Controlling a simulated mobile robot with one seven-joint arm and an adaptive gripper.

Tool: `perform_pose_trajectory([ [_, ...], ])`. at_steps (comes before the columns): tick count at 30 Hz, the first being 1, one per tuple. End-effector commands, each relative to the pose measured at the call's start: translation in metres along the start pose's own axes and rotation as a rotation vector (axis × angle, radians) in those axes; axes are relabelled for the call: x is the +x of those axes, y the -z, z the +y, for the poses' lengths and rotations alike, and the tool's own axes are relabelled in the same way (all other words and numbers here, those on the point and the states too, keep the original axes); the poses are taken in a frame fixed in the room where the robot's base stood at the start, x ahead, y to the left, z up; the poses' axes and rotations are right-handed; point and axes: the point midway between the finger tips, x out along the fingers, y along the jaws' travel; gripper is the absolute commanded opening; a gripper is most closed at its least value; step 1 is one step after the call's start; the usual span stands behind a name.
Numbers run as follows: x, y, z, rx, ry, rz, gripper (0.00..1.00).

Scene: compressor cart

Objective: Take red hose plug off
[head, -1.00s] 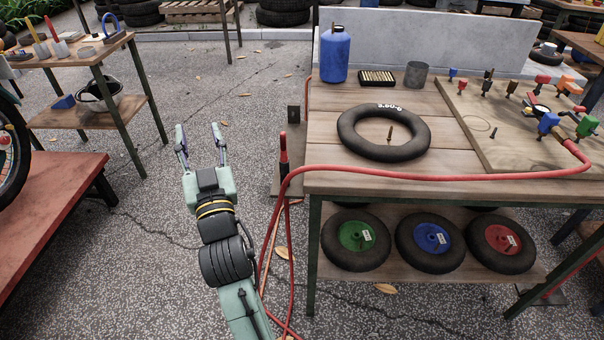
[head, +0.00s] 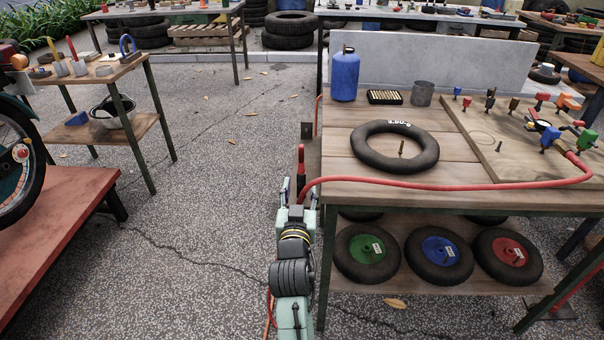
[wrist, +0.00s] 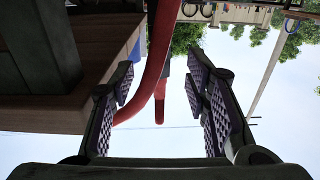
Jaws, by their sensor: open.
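The red hose (head: 450,186) lies along the front of the workbench. At the right its red end (head: 571,157) meets a cluster of coloured fittings on the board; small details there are unclear. At the left the hose bends over the bench edge. My gripper (head: 300,190) is open beside the bench's left edge, low and far from that right end. An upright red-tipped, dark-bodied piece (head: 301,158) stands just beyond its fingers. In the wrist view the hose (wrist: 160,50) and the red tip (wrist: 159,110) show between the open fingers, neither gripped.
The workbench (head: 450,200) stands close on my gripper's right. A black inner tube (head: 372,162), blue bottle (head: 345,76) and metal can (head: 422,94) are on it. Wheels (head: 440,258) sit on its lower shelf. Open pavement (head: 215,190) lies left, before a red platform (head: 70,205).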

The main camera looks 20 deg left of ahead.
Motion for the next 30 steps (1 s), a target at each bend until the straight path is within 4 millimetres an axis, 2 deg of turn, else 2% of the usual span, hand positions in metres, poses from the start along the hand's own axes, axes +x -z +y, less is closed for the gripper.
perform_pose_trajectory([
  [7, 0.031, 0.012, 0.001, 0.001, 0.0, 0.0, 0.43],
  [12, 0.05, 0.009, 0.0, 0.0, 0.0, -0.001, 0.43],
  [20, 0.053, 0.008, 0.0, 0.001, 0.001, 0.0, 0.43],
  [30, 0.052, 0.008, 0.0, 0.0, 0.001, 0.0, 0.21],
])
